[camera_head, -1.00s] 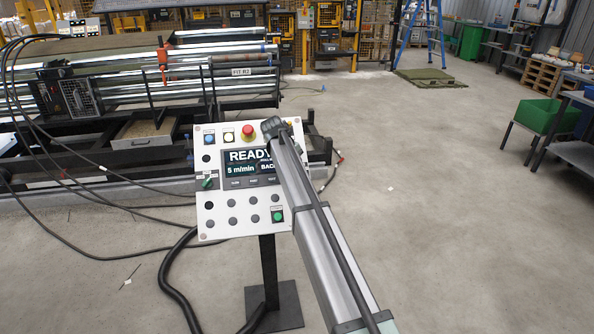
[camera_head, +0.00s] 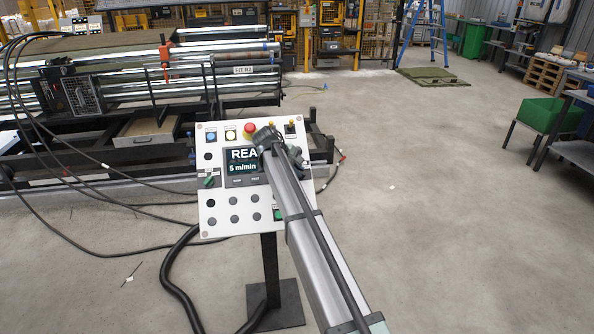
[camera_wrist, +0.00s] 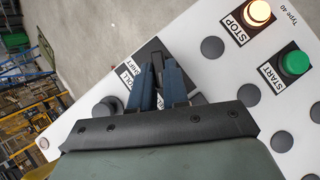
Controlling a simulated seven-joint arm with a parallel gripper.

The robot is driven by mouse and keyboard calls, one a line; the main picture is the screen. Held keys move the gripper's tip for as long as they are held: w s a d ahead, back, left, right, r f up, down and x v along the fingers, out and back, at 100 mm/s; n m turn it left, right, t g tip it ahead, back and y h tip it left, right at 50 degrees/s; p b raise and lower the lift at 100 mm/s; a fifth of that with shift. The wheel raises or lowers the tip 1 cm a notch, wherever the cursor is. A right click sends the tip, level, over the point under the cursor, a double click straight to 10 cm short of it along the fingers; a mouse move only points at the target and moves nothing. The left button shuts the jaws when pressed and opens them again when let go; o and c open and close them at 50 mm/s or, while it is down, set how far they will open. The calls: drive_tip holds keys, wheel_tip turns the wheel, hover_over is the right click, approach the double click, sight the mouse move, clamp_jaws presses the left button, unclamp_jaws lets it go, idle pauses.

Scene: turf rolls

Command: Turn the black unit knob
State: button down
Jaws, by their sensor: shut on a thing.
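The control panel (camera_head: 212,226) is a tilted white board on a black post, with a display, buttons and a red mushroom button. My gripper (camera_head: 270,150) is over its upper right part and hides part of the display and whatever lies under the jaws.
A lit STOP button (camera_wrist: 257,13) and a green START button (camera_wrist: 294,62) are right of the fingers. A dark round control (camera_wrist: 107,106) is close on the left. A roller machine (camera_head: 150,90) stands behind the panel.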

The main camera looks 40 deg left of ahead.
drive_tip(key=c, duration=1.1)
unclamp_jaws()
drive_tip(key=shift+s+r, duration=0.1)
drive_tip(key=v, duration=1.3)
drive_tip(key=shift+s+a+r, duration=0.15)
drive_tip(key=shift+s+r, duration=0.05)
